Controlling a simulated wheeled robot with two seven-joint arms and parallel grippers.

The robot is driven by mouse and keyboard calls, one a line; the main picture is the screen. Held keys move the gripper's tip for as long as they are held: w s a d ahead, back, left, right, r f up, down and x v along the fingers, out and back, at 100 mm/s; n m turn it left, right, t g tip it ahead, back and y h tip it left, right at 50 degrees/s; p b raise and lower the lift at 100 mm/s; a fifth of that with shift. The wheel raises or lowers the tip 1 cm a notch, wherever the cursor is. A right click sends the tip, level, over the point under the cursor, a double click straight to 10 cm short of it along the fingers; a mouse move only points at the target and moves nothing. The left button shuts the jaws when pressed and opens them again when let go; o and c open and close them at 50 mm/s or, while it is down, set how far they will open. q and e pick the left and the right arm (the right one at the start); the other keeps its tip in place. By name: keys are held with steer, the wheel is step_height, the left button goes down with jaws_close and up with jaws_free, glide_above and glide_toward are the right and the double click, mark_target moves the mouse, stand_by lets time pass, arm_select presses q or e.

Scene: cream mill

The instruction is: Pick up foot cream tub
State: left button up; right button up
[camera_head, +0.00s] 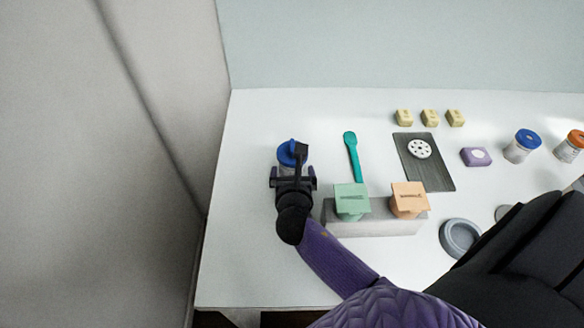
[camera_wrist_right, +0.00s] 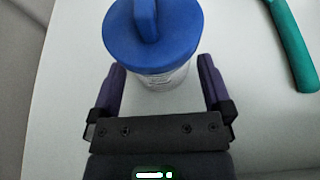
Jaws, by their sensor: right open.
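A clear tub with a blue lid (camera_head: 287,153) stands upright at the left of the white table, partly hidden behind my right gripper (camera_head: 293,176). In the right wrist view the blue lid (camera_wrist_right: 152,40) has a raised bar on top, and a clear ribbed body shows below it. My right gripper is open, with one finger to each side of the tub's near part and a gap on both sides. No label can be read, so I cannot tell from print whether this is the foot cream tub. My left gripper is not in view.
A teal spatula (camera_head: 352,155) lies right of the tub. Green (camera_head: 351,201) and peach (camera_head: 409,199) boxes sit on a grey block (camera_head: 375,221). Further right are a dark mat (camera_head: 436,172), a purple box (camera_head: 475,156), and blue-lidded (camera_head: 522,146) and orange-lidded (camera_head: 570,147) tubs. A wall stands left.

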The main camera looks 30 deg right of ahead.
mark_target(292, 148)
steer(key=shift+x, duration=1.1)
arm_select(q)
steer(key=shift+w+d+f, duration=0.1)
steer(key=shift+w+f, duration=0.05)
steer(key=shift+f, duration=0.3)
arm_select(e)
steer(key=c, duration=1.3)
step_height(292, 148, up, 10)
steer(key=p, duration=0.5)
steer(key=shift+f+p, duration=0.2)
steer(key=shift+p, duration=0.2)
steer(key=shift+r, duration=0.25)
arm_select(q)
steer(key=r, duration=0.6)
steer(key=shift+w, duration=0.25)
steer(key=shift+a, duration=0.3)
